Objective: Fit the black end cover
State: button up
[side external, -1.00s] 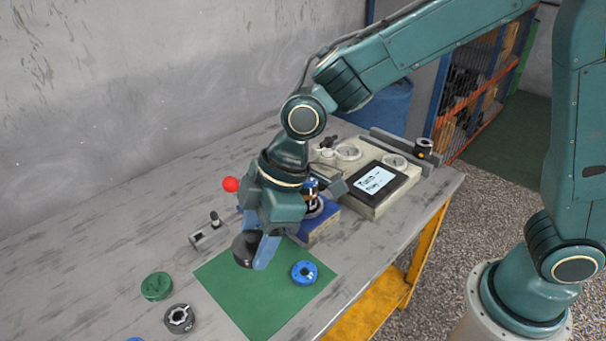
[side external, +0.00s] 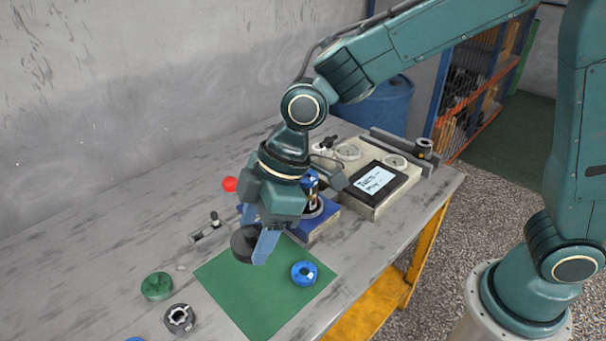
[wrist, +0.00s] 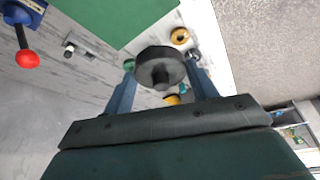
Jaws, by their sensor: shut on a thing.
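The black end cover (side external: 243,244) is a dark round disc held between the blue fingers of my gripper (side external: 256,246), above the far part of the green mat. In the wrist view the cover (wrist: 158,64) sits between the two fingertips, with a round stub on its near face. My gripper is shut on it. A motor body (side external: 312,196) with a blue top stands in a blue fixture (side external: 318,226), just right of and behind my gripper, which partly hides it. The cover is apart from the fixture.
A blue ring part (side external: 304,273) lies on the green mat (side external: 250,304). A green disc (side external: 157,286) and a dark slotted ring (side external: 179,319) lie to the left. A red-knobbed lever (side external: 230,184), a small grey clamp (side external: 209,231) and a test box with a screen (side external: 375,180) stand nearby.

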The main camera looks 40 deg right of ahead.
jog(key=shift+r, duration=0.3)
jog(key=shift+r, duration=0.35)
jog(key=shift+w, duration=0.1)
jog(key=w+d+f+m+t, duration=0.1)
jog(key=w+d+m, duration=0.2)
jog(key=d, duration=0.9)
jog(key=w+d+f+m+t+h, duration=0.1)
jog(key=w+d+f+m, duration=0.1)
jog(key=w+d, duration=0.6)
jog(key=d+m, duration=0.1)
jog(key=d, duration=0.3)
jog(key=shift+w+d, duration=0.15)
jog(key=shift+w, duration=0.25)
jog(key=shift+f, duration=0.15)
jog(key=shift+f, duration=1.6)
